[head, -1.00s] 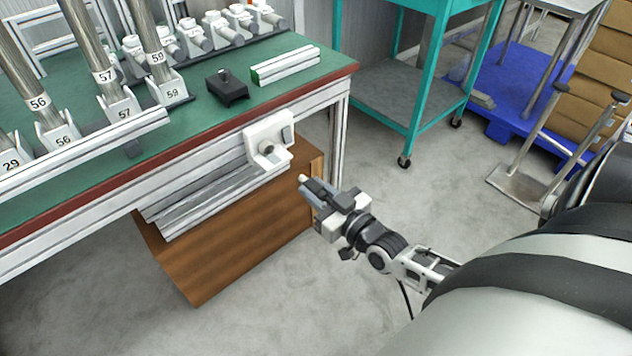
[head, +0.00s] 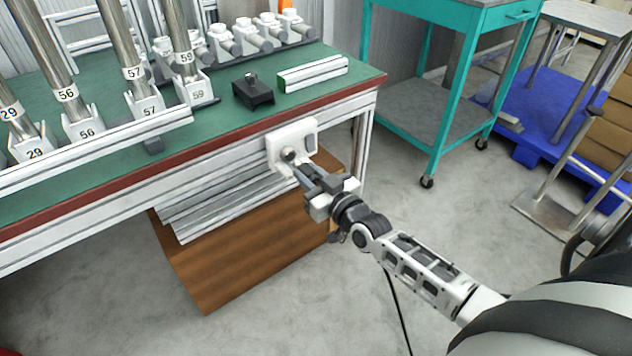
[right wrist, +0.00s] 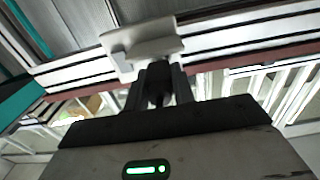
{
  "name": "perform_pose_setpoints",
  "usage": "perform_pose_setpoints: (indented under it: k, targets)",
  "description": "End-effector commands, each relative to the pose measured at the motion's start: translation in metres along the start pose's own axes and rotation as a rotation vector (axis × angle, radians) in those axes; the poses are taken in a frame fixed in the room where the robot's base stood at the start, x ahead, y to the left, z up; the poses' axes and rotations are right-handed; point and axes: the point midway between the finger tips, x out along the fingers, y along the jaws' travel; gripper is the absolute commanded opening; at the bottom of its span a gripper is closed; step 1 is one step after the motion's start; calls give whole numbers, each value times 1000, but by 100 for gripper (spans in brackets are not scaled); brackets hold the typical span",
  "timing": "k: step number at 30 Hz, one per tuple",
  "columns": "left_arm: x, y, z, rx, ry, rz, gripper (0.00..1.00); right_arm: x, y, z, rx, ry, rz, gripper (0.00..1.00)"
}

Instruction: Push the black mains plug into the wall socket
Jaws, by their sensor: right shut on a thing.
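The white wall socket (head: 306,136) is mounted on the front rail below the green bench top, with a round grey recess at its left. My right gripper (head: 300,169) is right in front of this recess, its fingers pointing at it. In the right wrist view the gripper (right wrist: 160,92) is shut on the black mains plug (right wrist: 158,82), and the socket (right wrist: 145,42) lies just beyond the fingertips. The fingers hide the plug's front end, so I cannot tell whether it is inside the recess. My left gripper is not in view.
A wooden box (head: 240,255) stands under the bench. On the green bench top (head: 225,122) are numbered tubes in white holders, a black block (head: 253,92) and a white rail piece (head: 313,73). A teal cart (head: 425,110) stands behind to the right. The floor in front is clear.

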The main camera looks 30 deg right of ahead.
Motion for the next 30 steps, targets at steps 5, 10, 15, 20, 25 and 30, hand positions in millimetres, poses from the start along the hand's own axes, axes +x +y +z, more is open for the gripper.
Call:
perform_pose_setpoints:
  k: [5,10,15,20,25,30]
  targets:
    - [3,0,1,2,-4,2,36,3,0,0,0,1,0,0]
    - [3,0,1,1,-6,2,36,3,0,-1,0,1,0,0]
    - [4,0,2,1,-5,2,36,6,0,0,0,2,0,0]
    - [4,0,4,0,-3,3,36,14,0,0,1,2,0,0]
    - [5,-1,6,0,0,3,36,22,0,0,0,1,0,0]
    - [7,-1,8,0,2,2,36,30,0,0,0,2,0,0]
